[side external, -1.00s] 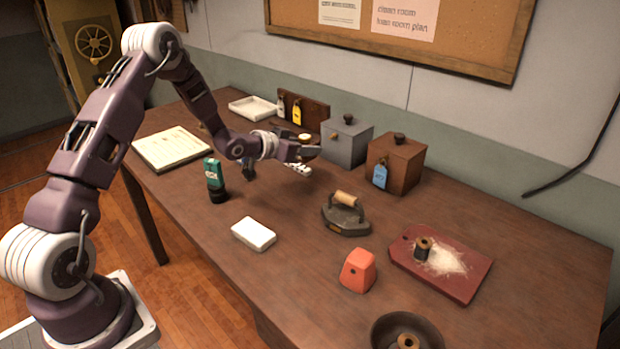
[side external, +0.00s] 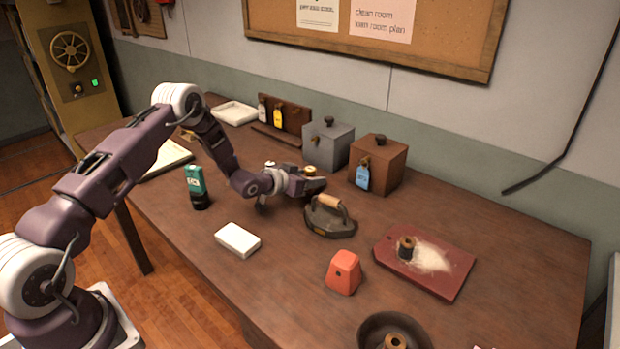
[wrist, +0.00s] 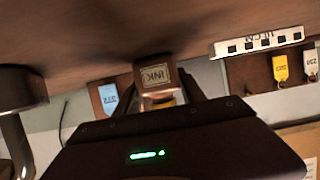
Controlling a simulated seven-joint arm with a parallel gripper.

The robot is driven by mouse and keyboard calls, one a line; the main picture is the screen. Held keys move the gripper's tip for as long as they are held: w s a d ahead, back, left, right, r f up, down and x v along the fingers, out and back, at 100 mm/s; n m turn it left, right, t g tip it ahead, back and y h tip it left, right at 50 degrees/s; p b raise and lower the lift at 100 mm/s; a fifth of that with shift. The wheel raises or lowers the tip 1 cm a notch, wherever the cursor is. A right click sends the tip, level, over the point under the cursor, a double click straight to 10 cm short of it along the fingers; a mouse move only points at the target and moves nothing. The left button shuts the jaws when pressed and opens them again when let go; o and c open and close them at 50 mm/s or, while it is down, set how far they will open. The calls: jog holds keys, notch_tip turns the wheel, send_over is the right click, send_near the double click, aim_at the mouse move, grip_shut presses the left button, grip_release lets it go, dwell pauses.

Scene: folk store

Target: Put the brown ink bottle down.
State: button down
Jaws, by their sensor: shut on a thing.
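The brown ink bottle (wrist: 155,77) is between my gripper's fingers in the wrist view, where the picture is upside down and its INK label shows. Its brassy cap (side external: 310,168) shows above my gripper (side external: 318,184) in the side view; the rest of it is hidden there. My gripper is shut on the bottle, low over the table (side external: 285,275) and just behind and left of the flat iron (side external: 330,222). I cannot tell whether the bottle's base touches the table.
A grey box (side external: 325,145) and a brown box (side external: 380,167) with a blue tag stand behind. A white block (side external: 238,240), green-topped bottle (side external: 196,188) and red block (side external: 343,272) stand in front. Bare table lies between white and red blocks.

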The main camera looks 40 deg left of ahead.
jog(key=c, duration=0.7)
grip_release()
jog(key=shift+f, duration=0.1)
jog(key=shift+s+r, duration=0.25)
jog(key=v, duration=1.1)
jog(key=shift+s+r, duration=0.1)
jog(key=shift+s, duration=0.1)
jog(key=s+d+r+g+y, duration=0.1)
jog(key=s+d+r+g, duration=0.15)
jog(key=s+r, duration=0.45)
jog(key=s+d+r+g+y, duration=0.1)
jog(key=s+d+r+g, duration=0.2)
jog(key=r, duration=0.8)
jog(key=s+d+r, duration=0.1)
jog(key=s+d, duration=0.2)
jog(key=s, duration=0.6)
jog(key=s+d+r+g+h, duration=0.1)
jog(key=s+d, duration=0.2)
jog(key=s, duration=0.6)
jog(key=s+d+r+g+h, duration=0.1)
jog(key=s+d, duration=0.2)
jog(key=s, duration=0.6)
jog(key=shift+s+d+r+g, duration=0.15)
jog(key=shift+d+g, duration=0.05)
jog(key=shift+g, duration=0.05)
